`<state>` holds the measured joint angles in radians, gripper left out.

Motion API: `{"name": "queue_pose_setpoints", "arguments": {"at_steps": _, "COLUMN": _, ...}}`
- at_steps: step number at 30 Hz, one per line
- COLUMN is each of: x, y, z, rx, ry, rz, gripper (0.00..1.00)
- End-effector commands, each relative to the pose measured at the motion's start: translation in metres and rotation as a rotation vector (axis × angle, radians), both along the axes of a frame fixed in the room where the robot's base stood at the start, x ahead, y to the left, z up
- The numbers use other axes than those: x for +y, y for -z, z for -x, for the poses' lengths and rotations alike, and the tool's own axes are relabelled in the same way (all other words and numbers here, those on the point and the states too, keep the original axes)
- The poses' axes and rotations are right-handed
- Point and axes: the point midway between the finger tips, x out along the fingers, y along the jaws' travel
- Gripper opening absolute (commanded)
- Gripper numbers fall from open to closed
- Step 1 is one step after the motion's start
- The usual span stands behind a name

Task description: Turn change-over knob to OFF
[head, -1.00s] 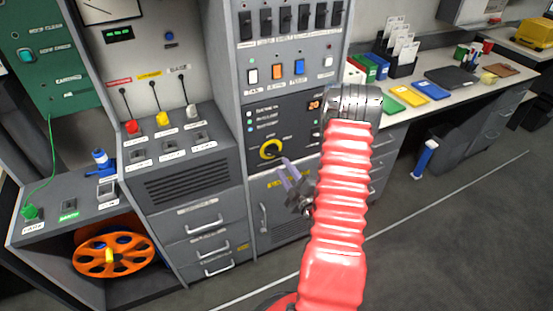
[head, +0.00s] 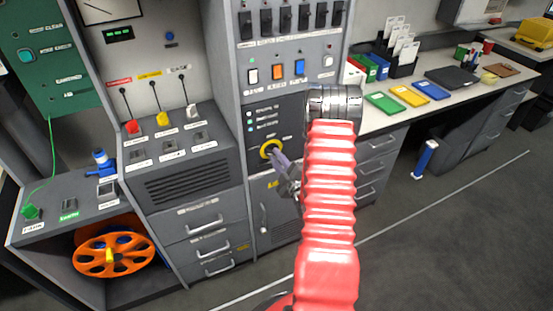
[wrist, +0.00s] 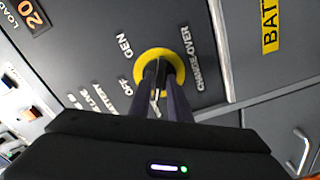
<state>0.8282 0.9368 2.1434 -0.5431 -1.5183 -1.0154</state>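The change-over knob (head: 270,149) is on the dark panel of the grey cabinet, with a yellow ring around it. In the wrist view the yellow ring (wrist: 141,66) sits between the labels GEN, OFF (wrist: 126,86) and CHANGE-OVER. My gripper (head: 276,158) is at the knob in the head view. In the wrist view its two dark fingers (wrist: 160,72) reach into the ring, one on each side of the knob's middle, with a narrow gap between them. The fingers hide most of the knob, so its pointing direction and any contact are unclear.
A row of coloured switches (head: 277,71) is above the panel. An orange display reading 20 (wrist: 25,14) is near the knob. A cabinet handle (wrist: 298,150) is below it. A desk with folders (head: 409,96) stands at the right. The floor in front is clear.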

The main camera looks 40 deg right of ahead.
Motion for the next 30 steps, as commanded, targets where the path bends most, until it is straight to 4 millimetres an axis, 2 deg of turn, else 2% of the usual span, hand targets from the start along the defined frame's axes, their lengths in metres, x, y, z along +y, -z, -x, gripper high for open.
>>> {"name": "queue_pose_setpoints", "arguments": {"at_steps": 7, "x": 0.0002, "y": 0.0002, "z": 0.0002, "rx": 0.001, "ry": -0.001, "rz": 0.0, "gripper": 0.0}}
{"name": "queue_pose_setpoints", "arguments": {"at_steps": 20, "x": 0.0008, "y": 0.0012, "z": 0.0003, "rx": -0.002, "ry": -0.001, "rz": -0.016, "gripper": 0.0}}
{"name": "queue_pose_setpoints", "arguments": {"at_steps": 30, "x": 0.001, "y": 0.0019, "z": 0.0003, "rx": -0.038, "ry": -0.002, "rz": -0.145, "gripper": 0.0}}
